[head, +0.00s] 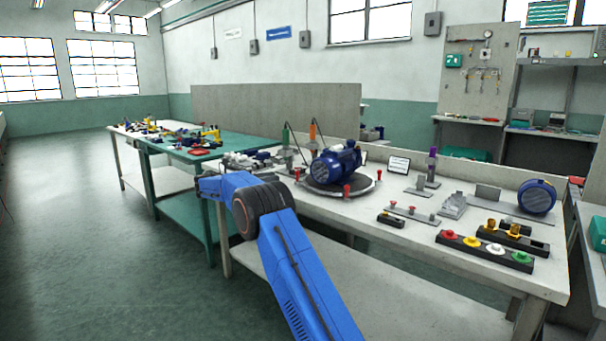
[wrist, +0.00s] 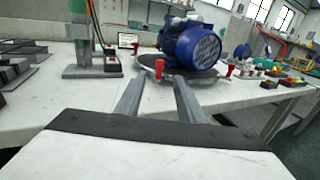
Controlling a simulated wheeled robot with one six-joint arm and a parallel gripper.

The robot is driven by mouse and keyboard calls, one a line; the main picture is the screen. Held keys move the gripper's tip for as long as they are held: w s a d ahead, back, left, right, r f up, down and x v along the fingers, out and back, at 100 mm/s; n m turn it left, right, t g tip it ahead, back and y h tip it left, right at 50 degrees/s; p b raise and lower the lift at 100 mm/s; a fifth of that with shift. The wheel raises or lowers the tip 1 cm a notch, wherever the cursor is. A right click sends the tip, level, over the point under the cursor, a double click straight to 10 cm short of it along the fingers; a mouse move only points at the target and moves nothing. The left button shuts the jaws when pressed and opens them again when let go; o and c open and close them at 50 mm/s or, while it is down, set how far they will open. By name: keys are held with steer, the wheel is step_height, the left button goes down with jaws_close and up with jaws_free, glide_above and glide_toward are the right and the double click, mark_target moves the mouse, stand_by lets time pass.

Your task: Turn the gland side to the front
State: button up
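A blue motor-like pump unit (head: 336,164) sits on a round dark turntable (head: 322,189) on the bench. Its round grilled end faces front-left in the head view. It also shows in the wrist view (wrist: 190,45), grille toward the right. I cannot make out the gland. Red-topped pegs stand around the turntable rim, one at the front (head: 346,191) and one at the right (head: 379,175). In the wrist view my gripper (wrist: 160,82) is open, its fingers apart. A red peg (wrist: 160,67) shows between and just beyond the fingertips; contact is not visible.
A second blue motor (head: 537,196) stands at the right of the bench. A strip of coloured buttons (head: 485,250) lies near the front edge. A small display (head: 399,164) and a grey stepped block (head: 453,205) stand behind. A green table (head: 190,157) is at left.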

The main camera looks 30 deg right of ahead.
mark_target(305, 179)
steer(key=d, duration=1.6)
steer(key=shift+s+d, duration=0.3)
steer(key=shift+s, duration=0.05)
jaws_close()
